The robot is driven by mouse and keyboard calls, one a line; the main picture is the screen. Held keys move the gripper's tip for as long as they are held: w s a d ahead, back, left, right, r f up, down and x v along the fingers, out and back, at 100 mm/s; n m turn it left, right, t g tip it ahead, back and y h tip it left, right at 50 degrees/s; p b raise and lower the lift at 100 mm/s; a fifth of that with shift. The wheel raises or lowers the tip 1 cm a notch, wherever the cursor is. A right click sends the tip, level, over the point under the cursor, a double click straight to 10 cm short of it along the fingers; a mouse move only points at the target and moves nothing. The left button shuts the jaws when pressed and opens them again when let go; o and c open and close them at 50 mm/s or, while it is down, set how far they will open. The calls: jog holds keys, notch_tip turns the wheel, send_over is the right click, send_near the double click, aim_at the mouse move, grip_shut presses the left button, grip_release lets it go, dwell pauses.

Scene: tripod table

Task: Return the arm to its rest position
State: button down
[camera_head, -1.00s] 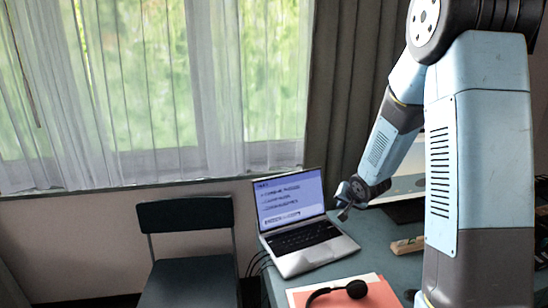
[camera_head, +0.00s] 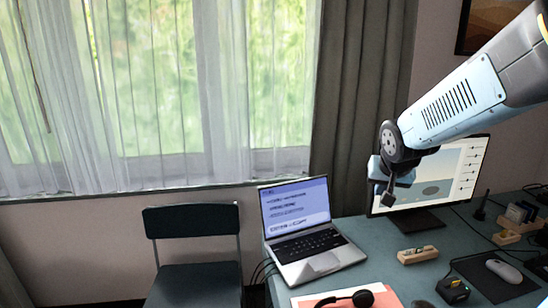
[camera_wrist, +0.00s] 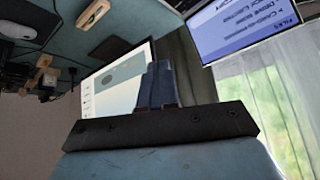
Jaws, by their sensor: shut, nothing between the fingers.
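My gripper (camera_head: 388,190) hangs in the air above the desk, in front of the left part of the monitor in the head view. My arm comes in from the upper right. In the wrist view my gripper's fingers (camera_wrist: 158,85) are together with nothing between them. The wrist view is turned, with the desk at the top left and the laptop screen at the top right.
The desk (camera_head: 380,245) bears an open laptop (camera_head: 305,235), a monitor (camera_head: 450,180), a wooden block (camera_head: 418,254), a headset (camera_head: 345,299) on a folder and a mouse (camera_head: 503,271). A chair (camera_head: 193,255) stands at the left, before a curtained window (camera_head: 190,90).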

jog(key=s+a+r+n, duration=0.1)
jog(key=s+r, duration=0.1)
jog(key=s, duration=0.7)
jog(key=s+a+r+n+g+y, duration=0.1)
jog(key=s+a+r+n, duration=0.1)
jog(key=s, duration=0.8)
jog(key=shift+a+r+g, duration=0.15)
jog(key=shift+r+g, duration=0.15)
jog(key=shift+r, duration=0.3)
